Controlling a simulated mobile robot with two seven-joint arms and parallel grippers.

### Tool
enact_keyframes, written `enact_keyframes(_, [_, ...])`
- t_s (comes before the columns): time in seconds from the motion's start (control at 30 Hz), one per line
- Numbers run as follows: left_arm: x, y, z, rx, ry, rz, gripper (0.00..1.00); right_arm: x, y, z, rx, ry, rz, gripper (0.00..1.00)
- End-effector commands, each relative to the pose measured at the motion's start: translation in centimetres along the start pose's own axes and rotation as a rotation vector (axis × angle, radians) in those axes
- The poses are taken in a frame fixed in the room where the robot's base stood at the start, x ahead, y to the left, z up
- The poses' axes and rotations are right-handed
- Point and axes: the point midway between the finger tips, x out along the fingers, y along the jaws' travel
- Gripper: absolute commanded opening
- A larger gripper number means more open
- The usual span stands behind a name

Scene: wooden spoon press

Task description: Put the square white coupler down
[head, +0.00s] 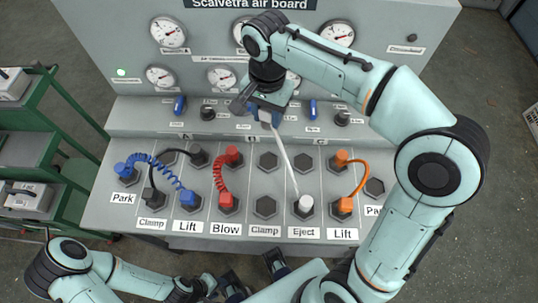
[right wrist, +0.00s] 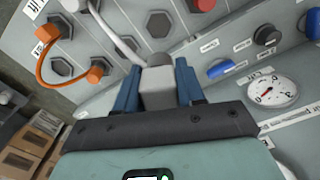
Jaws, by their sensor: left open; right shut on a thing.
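My right gripper (head: 268,118) is raised over the back part of the panel's sloped deck. In the right wrist view its blue fingers (right wrist: 157,88) are shut on the square white coupler (right wrist: 157,96), a pale block. In the head view the fingers mostly hide this coupler. A white hose (head: 286,160) runs from it down to a white coupler (head: 304,204) seated at the front port marked Eject. My left gripper (head: 254,276) is low at the bottom edge of the head view, open and empty, its fingertips apart.
A blue hose (head: 160,165), a red hose (head: 218,180), a black hose and an orange hose (head: 362,178) occupy other ports. Bare hexagonal ports (head: 268,161) lie in the middle. Gauges and knobs stand behind. A green cart (head: 40,150) is at left.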

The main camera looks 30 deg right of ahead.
Motion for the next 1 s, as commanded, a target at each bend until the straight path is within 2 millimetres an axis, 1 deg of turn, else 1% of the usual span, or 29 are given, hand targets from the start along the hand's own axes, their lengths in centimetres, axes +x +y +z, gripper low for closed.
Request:
enact_keyframes(0.4, [2.1,-0.8,0.2,-0.003,-0.008,-0.003,0.43,10.9,0.2,0.0,0.001,-0.003,0.007,0.04])
enact_keyframes(0.5, [2.4,-0.9,0.2,-0.003,-0.009,-0.003,0.43,13.0,0.1,0.0,0.001,-0.002,0.005,0.04])
enact_keyframes(0.6, [2.5,-1.0,0.2,-0.003,-0.009,-0.003,0.43,14.4,0.1,0.0,0.0,-0.002,0.005,0.04])
enact_keyframes(0.77, [2.7,-1.0,0.1,-0.003,-0.008,-0.003,0.43,15.6,0.1,0.0,0.001,0.0,0.003,0.04])
enact_keyframes(0.9, [2.9,-1.1,0.1,-0.003,-0.006,-0.002,0.43,17.8,0.1,0.0,0.001,-0.002,0.005,0.04])
enact_keyframes(1.0, [3.0,-1.1,0.0,-0.003,-0.003,-0.002,0.43,19.1,0.1,0.0,0.001,-0.001,0.004,0.04])
